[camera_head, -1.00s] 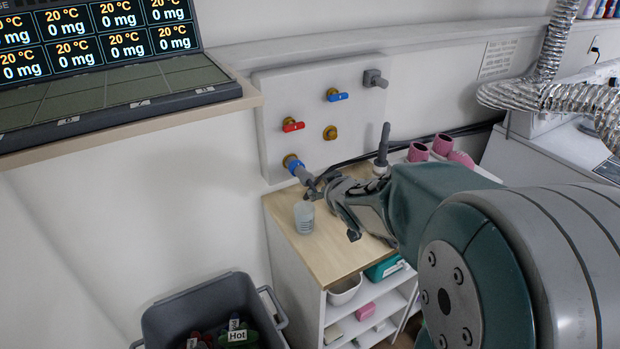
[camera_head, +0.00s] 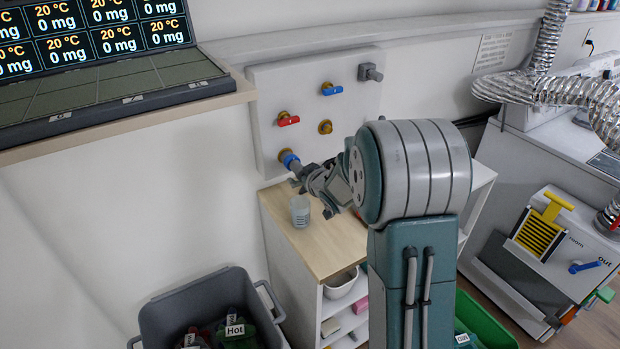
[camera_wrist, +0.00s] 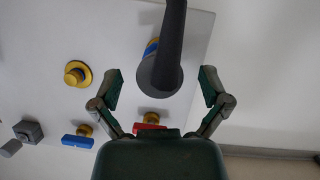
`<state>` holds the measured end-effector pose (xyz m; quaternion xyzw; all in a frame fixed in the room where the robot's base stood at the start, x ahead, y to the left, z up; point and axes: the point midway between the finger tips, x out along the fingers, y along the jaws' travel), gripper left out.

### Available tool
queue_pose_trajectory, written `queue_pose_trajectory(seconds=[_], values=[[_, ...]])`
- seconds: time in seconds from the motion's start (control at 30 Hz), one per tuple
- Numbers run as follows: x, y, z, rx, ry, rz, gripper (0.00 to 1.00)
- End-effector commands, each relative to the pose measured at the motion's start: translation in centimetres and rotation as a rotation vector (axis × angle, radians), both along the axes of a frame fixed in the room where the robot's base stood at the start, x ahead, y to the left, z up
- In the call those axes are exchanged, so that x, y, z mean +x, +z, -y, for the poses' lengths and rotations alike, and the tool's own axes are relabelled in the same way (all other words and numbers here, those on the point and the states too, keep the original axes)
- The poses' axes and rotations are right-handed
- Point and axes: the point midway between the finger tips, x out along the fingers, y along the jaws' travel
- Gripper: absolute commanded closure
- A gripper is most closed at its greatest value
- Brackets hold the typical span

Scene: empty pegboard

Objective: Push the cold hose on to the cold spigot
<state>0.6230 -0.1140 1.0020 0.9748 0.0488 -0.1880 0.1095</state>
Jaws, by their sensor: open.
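The blue-ringed spigot (camera_head: 287,156) is at the lower left of the pale wall panel, with a grey hose end (camera_head: 295,167) at its front. In the wrist view the dark grey hose (camera_wrist: 168,58) runs up from its round end, which covers most of the blue-and-brass ring (camera_wrist: 151,47). I cannot tell how far it is pushed on. My gripper (camera_head: 320,185) is close in front of it. The wrist view shows the gripper (camera_wrist: 161,88) open, one finger on each side of the hose end, with gaps between.
A beaker (camera_head: 300,211) stands on the wooden cabinet top (camera_head: 318,241) below. A grey bin (camera_head: 160,321) is at lower left.

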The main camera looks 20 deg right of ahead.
Motion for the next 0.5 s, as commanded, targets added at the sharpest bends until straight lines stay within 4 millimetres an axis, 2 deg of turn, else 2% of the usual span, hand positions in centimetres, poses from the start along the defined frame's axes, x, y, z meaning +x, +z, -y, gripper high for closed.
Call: queue_pose_trajectory(seconds=[0.13,0.43,0.47,0.5], values=[[1.12,-0.44,-0.12,0.0,0.001,0.001,0.04],[1.35,-0.49,-0.12,0.0,0.0,0.001,0.04],[1.34,-0.49,-0.12,0.0,0.0,0.001,0.13],[1.34,-0.49,-0.12,0.0,0.0,0.001,0.31]])
